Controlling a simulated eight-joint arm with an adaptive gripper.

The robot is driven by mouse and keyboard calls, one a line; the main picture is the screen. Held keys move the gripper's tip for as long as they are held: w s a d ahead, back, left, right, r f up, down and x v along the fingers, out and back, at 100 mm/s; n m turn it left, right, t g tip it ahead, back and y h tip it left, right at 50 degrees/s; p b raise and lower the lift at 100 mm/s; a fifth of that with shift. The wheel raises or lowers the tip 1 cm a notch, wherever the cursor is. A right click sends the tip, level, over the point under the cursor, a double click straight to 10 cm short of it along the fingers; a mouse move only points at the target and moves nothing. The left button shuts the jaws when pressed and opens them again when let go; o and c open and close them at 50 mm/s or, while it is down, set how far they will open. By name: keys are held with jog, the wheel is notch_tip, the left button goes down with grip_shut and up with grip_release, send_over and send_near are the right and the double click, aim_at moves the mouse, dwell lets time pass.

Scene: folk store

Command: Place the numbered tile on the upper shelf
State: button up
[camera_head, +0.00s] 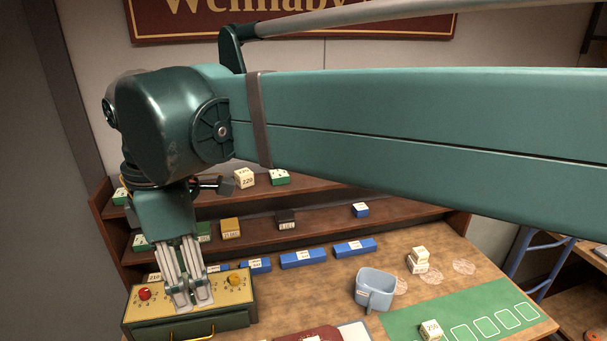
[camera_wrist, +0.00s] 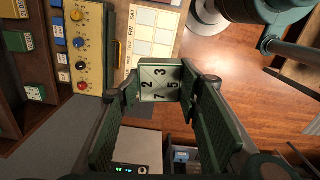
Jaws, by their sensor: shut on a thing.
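The numbered tile (camera_wrist: 160,80) is a pale square with a dark green edge, divided by an X, with 2, 3, 5 and 7 on its face. My gripper (camera_wrist: 160,97) is shut on it, one finger on each side. In the head view my gripper (camera_head: 190,303) points down at the lower left, overlapping the yellow-topped control box; the tile cannot be made out there. The upper shelf (camera_head: 320,188) is a brown wooden board at the back, with a cream block marked 220 (camera_head: 243,180) and a green-and-white block (camera_head: 279,178) on it. My arm hides part of this shelf.
The control box (camera_head: 240,295) has a red knob. The lower shelf (camera_head: 320,228) holds several small blocks. Blue bars (camera_head: 303,259) lie along the table's back. A pale blue cup (camera_head: 375,290) and green mat (camera_head: 462,322) are farther right.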

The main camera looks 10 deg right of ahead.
notch_tip(320, 180, up, 10)
jog(key=w+d+r+p, duration=0.2)
jog(key=w+d+p, duration=0.15)
jog(key=w, duration=0.75)
jog(key=w+d+r+p, duration=0.15)
jog(key=w+d, duration=0.35)
jog(key=w, duration=0.7)
jog(key=w+d+f+m+p, duration=0.25)
jog(key=w+d+p, duration=0.55)
jog(key=w+d, duration=1.55)
notch_tip(320, 180, down, 6)
jog(key=s+d, duration=0.1)
jog(key=d, duration=0.1)
jog(key=shift+s+n+b, duration=0.3)
jog(key=shift+s+n, duration=0.05)
jog(key=shift+s, duration=0.05)
jog(key=shift+f, duration=2.9)
